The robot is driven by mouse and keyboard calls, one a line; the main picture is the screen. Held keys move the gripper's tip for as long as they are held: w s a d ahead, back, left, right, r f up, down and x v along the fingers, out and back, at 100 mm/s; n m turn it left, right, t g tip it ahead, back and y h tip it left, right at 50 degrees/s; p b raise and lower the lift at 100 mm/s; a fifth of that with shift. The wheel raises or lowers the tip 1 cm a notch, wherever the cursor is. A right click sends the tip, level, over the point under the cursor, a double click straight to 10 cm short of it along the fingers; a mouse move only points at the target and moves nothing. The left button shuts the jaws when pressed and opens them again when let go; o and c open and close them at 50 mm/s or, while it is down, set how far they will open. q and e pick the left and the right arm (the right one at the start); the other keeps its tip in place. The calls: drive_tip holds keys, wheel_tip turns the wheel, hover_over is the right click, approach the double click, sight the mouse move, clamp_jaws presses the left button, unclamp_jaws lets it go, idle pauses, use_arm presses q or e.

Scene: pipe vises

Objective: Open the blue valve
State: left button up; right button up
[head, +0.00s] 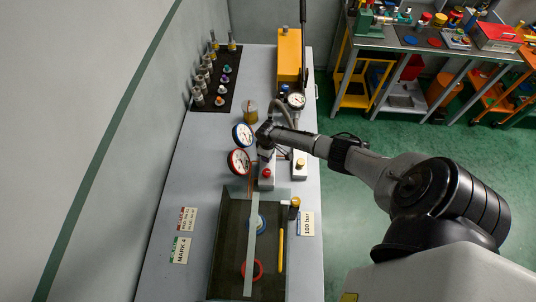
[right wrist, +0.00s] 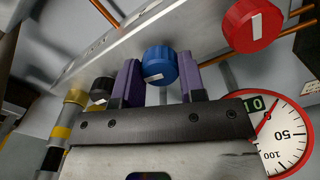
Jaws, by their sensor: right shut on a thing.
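The blue valve (right wrist: 160,65) is a round blue knob with a white mark on its face, in the right wrist view. My right gripper (right wrist: 160,82) has one purple finger on each side of it and is shut on it. In the head view, my right gripper (head: 266,150) is over the small valve block, and the arm hides the blue knob there. My left gripper is not in view.
A red knob (right wrist: 252,25) is right of the blue one, and a black knob (right wrist: 102,88) is left of it. A red-rimmed gauge (right wrist: 283,135) is close by. In the head view, a blue-rimmed gauge (head: 243,135) stands left of my gripper, and a dark mat (head: 225,245) lies in front.

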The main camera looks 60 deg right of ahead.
drive_tip(key=shift+n, duration=0.3)
idle(0.4)
drive_tip(key=o, duration=0.9)
drive_tip(key=shift+r, duration=6.9)
drive_tip(key=shift+s, duration=0.1)
